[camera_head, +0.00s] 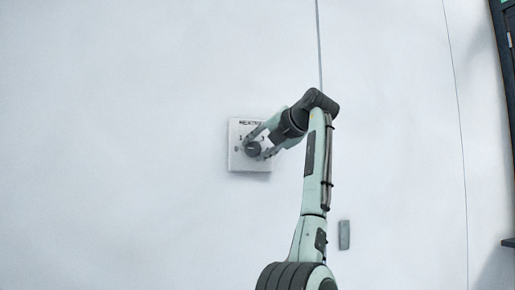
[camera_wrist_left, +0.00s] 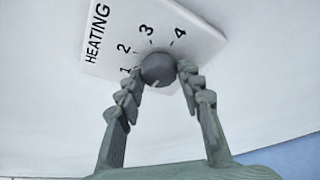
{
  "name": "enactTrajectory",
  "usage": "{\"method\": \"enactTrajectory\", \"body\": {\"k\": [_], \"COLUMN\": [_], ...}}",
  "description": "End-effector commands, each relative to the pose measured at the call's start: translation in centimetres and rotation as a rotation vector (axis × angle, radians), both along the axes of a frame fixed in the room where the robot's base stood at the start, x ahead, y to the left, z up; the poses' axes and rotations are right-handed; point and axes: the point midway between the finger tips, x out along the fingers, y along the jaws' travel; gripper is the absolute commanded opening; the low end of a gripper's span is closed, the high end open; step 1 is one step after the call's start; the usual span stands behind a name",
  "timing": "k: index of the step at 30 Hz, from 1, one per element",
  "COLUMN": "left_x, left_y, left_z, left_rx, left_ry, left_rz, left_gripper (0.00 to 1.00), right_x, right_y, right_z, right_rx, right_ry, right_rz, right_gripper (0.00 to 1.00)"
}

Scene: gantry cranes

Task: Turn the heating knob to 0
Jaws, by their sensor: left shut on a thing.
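The heating knob (camera_head: 252,149) is a dark grey round dial on a square white panel (camera_head: 234,165) fixed to the wall. My left gripper (camera_head: 260,142) reaches it from the right, with its fingers on either side. In the left wrist view, the knob (camera_wrist_left: 159,69) sits between the two fingertips of the left gripper (camera_wrist_left: 159,76), which is shut on it. The panel (camera_wrist_left: 205,40) shows HEATING and the numbers 1 to 4 there. The 0 is out of sight in that view. Which number the knob points to is unclear. My right gripper is not in view.
The white wall (camera_head: 120,100) around the panel is mostly bare. A small grey plate (camera_head: 344,235) is on the wall at the lower right. A dark frame (camera_head: 505,60) stands at the far right edge.

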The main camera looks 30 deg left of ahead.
Motion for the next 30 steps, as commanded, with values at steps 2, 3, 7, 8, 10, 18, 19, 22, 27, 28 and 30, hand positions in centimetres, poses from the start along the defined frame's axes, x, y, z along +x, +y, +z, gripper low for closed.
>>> {"method": "enactTrajectory", "body": {"k": [2, 3, 7, 8, 10, 18, 19, 22, 27, 28, 30], "left_x": [-0.01, -0.01, 0.0, 0.01, 0.0, 0.0, 0.0, 0.0, 0.0, 0.0, 0.0], "left_y": [-0.01, -0.02, -0.01, -0.02, -0.01, -0.01, -0.01, 0.0, 0.01, 0.01, 0.0], "left_z": [-0.05, -0.06, -0.07, -0.08, -0.09, -0.09, -0.09, -0.08, -0.05, -0.05, -0.03], "left_rx": [-0.018, -0.024, -0.039, -0.04, -0.044, -0.045, -0.045, -0.045, -0.044, -0.044, -0.043], "left_ry": [-0.018, -0.026, -0.041, -0.044, -0.047, -0.05, -0.05, -0.05, -0.049, -0.049, -0.049], "left_rz": [0.001, 0.0, -0.001, -0.001, -0.001, 0.0, 0.0, 0.0, 0.0, 0.0, -0.001], "left_gripper": [0.07, 0.07, 0.07, 0.07, 0.07, 0.07, 0.07, 0.42, 0.57, 0.57, 0.57], "right_x": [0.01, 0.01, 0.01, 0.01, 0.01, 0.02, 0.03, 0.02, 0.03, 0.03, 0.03], "right_y": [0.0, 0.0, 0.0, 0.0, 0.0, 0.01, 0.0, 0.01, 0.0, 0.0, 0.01], "right_z": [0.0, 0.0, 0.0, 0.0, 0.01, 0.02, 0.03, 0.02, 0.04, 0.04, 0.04], "right_rx": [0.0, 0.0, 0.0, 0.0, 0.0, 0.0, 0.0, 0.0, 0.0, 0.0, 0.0], "right_ry": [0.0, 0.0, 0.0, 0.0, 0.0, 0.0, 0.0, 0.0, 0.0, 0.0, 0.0], "right_rz": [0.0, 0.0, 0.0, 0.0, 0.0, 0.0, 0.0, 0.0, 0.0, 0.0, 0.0], "right_gripper": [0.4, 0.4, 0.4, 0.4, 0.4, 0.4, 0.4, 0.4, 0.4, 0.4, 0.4]}}
